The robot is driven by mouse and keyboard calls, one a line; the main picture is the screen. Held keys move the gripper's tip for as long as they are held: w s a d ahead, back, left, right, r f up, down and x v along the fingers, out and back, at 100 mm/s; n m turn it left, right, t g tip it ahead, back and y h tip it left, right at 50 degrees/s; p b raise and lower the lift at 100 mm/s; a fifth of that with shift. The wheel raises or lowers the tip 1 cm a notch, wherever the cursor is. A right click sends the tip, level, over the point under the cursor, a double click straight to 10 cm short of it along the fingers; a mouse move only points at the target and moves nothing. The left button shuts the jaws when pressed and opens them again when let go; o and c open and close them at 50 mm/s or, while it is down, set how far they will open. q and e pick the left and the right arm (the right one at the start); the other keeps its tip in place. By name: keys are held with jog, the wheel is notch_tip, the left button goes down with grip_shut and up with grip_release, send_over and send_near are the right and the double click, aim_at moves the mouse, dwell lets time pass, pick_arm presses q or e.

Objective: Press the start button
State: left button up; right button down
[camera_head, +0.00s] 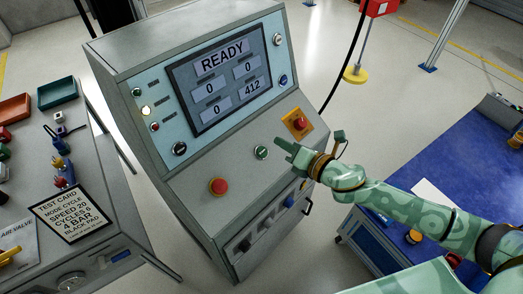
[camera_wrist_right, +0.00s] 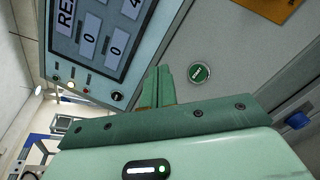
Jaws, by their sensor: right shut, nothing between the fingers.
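The green round start button (camera_head: 261,152) sits on the sloped panel of the grey control console (camera_head: 190,190). In the right wrist view the start button (camera_wrist_right: 200,73) shows its ring and white lettering, just right of the fingers. My right gripper (camera_head: 279,147) is shut and empty, its fingertips close to the right of the button in the head view. In the right wrist view the fingers (camera_wrist_right: 157,85) are together; I cannot tell how far they are above the panel. The screen (camera_head: 219,78) reads READY. My left gripper is not in view.
A red button (camera_head: 219,186) lies lower left on the panel, and a red stop button on an orange plate (camera_head: 298,122) lies upper right. A bench with a test card (camera_head: 71,211) stands left; a blue-topped table (camera_head: 420,150) stands right.

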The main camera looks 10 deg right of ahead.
aim_at(259, 147)
jog(key=w+f+b, duration=0.1)
jog(key=f, duration=0.1)
jog(key=w+a+f+b, duration=0.1)
jog(key=f+b, duration=0.2)
jog(key=b, duration=0.1)
jog(key=shift+w+a+f, duration=0.4)
pick_arm(q)
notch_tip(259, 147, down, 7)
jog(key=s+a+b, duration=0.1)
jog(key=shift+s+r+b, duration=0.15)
jog(key=shift+b, duration=0.25)
pick_arm(e)
jog(key=shift+w+a+f, duration=0.35)
jog(key=shift+w+f, duration=0.25)
jog(key=shift+f, duration=0.2)
dwell(0.4)
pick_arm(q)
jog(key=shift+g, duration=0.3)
pick_arm(e)
jog(key=shift+w+a+f, duration=0.15)
jog(key=shift+w+f, duration=0.05)
jog(key=shift+f, duration=0.15)
